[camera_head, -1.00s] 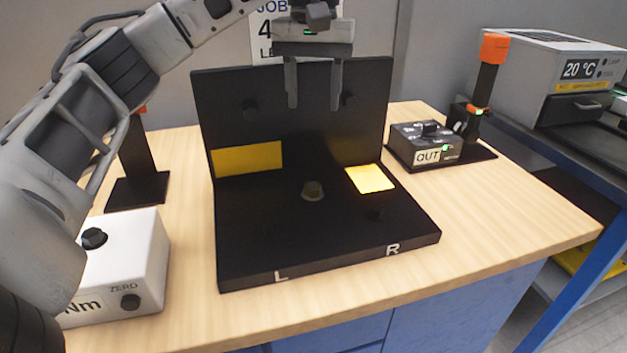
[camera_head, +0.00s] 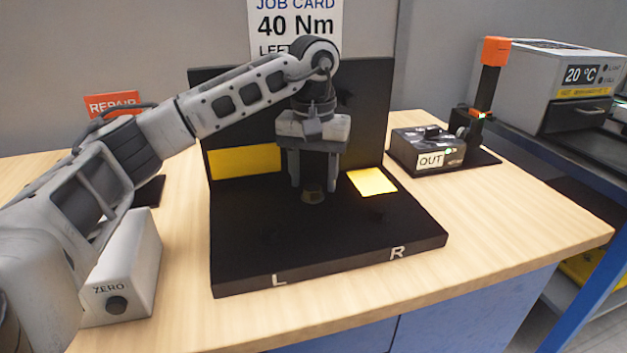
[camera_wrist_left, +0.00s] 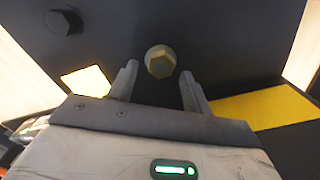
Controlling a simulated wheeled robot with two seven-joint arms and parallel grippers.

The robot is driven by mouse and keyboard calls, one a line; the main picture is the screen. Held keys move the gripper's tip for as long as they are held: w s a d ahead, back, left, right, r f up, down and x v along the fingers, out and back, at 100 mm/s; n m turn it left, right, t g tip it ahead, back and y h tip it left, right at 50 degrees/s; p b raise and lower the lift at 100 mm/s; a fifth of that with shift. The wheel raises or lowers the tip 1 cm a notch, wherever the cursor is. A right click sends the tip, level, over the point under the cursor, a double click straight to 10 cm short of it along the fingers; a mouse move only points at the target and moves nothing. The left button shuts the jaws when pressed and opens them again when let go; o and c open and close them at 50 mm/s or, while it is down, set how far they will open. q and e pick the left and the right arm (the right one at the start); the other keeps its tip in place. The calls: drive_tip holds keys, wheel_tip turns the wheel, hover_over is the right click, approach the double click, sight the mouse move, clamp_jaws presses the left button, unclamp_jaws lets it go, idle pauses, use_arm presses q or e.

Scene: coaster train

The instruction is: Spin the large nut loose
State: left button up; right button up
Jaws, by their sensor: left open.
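The large nut (camera_head: 313,196) is a brass-coloured hex on a round washer or flange, in the middle of the black fixture's base (camera_head: 245,250). In the left wrist view the nut (camera_wrist_left: 160,61) sits between and just beyond the fingertips. My left gripper (camera_head: 316,188) points down right over the nut, fingers apart; it also shows in the left wrist view (camera_wrist_left: 158,80). No finger visibly touches the nut. My right gripper is not in view.
A dark bolt head (camera_wrist_left: 63,22) stands on the fixture base. Yellow patches (camera_head: 372,182) mark the fixture. A white box labelled ZERO (camera_head: 125,270) is at left. A black OUT box (camera_head: 428,150) stands at right. The fixture's upright back panel (camera_head: 365,120) is close behind the gripper.

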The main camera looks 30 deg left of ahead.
use_arm(q)
drive_tip(key=shift+f, duration=0.5)
drive_tip(key=c, duration=1)
drive_tip(key=shift+r+n, duration=0.1)
drive_tip(key=shift+n, duration=0.3)
